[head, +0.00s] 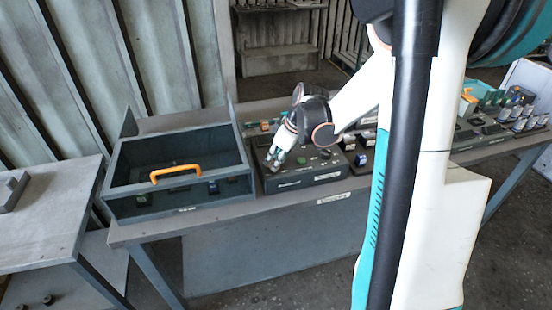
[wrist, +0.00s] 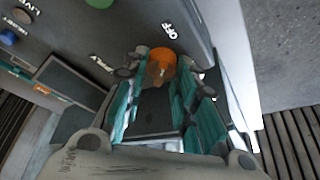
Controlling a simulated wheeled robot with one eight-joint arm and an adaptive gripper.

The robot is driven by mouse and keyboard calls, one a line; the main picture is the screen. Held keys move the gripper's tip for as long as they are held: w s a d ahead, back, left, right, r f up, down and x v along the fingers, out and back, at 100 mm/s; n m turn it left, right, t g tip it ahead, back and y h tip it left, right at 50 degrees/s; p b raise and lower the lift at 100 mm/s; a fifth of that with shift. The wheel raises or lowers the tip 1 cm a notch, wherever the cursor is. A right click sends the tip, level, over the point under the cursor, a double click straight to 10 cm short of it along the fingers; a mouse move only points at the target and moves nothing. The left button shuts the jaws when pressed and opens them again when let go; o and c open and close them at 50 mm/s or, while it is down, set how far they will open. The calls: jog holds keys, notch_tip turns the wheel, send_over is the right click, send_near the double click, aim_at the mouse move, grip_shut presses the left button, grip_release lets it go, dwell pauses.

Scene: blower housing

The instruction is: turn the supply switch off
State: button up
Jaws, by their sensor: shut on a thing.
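The supply switch is an orange round knob (wrist: 161,61) on the dark control panel (head: 307,180). In the wrist view the word OFF stands just above it, and another, partly hidden label is to its left. My gripper (wrist: 163,72) reaches the panel with a fingertip on each side of the knob and is shut on it. Which way the knob points is hard to tell. In the head view my gripper (head: 274,161) is at the panel's left part and hides the knob.
A dark open-topped box (head: 122,188) with an orange handle (head: 176,170) stands left of the panel on the workbench (head: 215,210). The panel also has a green button (wrist: 100,3) and a blue one (wrist: 8,37). Small parts crowd the bench's right end.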

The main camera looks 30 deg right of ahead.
dwell(0.3)
jog(key=o, duration=1)
jog(key=v, duration=1.2)
